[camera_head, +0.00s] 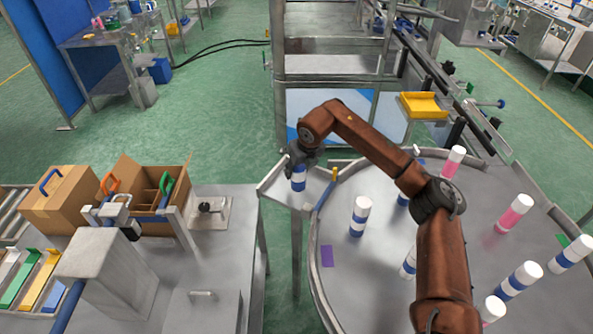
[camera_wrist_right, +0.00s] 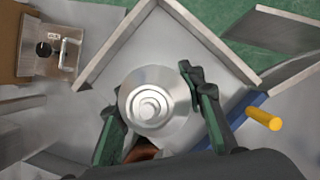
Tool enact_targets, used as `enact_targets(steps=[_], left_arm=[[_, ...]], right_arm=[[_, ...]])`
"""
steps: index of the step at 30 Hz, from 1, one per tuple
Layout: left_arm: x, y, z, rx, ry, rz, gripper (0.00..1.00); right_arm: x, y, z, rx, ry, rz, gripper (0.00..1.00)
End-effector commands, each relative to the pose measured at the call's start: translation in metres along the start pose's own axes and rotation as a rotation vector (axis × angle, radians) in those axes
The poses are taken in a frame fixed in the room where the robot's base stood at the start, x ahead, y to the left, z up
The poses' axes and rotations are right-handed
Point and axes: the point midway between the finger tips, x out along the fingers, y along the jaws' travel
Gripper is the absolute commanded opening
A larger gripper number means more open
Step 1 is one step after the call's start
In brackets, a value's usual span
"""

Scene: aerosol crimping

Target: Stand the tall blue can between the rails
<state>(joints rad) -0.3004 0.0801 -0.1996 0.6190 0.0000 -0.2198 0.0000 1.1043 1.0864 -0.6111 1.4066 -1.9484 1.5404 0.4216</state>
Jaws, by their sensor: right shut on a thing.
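My right gripper (camera_head: 302,156) is shut on a blue can with a white band (camera_head: 298,180), holding it from above. In the right wrist view my gripper (camera_wrist_right: 152,95) has a green-padded finger on each side of the can, whose round silver top (camera_wrist_right: 150,106) faces the camera. The can looks upright over the small metal chute (camera_head: 317,190), between its raised rails (camera_head: 273,178). I cannot tell whether its base touches the chute floor. My left gripper is not in view.
A round metal table (camera_head: 345,285) at the right carries several white-and-blue cans (camera_head: 360,215) and pink cans (camera_head: 515,213). A yellow peg (camera_wrist_right: 264,118) stands beside the chute. A workbench with cardboard boxes (camera_head: 62,200) stands at the left.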

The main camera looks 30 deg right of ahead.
Motion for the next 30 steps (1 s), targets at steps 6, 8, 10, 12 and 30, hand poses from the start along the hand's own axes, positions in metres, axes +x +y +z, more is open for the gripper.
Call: enact_targets(steps=[6, 8, 10, 12, 30], left_arm=[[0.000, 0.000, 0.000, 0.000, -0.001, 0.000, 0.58], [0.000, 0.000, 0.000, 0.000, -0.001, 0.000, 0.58], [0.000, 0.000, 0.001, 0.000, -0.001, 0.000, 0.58], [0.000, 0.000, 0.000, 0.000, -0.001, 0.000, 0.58], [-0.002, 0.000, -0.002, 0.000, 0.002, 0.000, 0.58]], right_arm=[[-0.001, 0.000, 0.001, 0.000, -0.002, 0.000, 0.08], [0.000, 0.000, 0.000, 0.000, -0.002, 0.000, 0.08], [0.002, 0.000, -0.001, 0.000, -0.001, 0.000, 0.37], [0.002, 0.000, -0.001, 0.000, -0.001, 0.000, 0.42], [-0.011, -0.001, 0.001, 0.001, -0.003, 0.000, 0.54]])
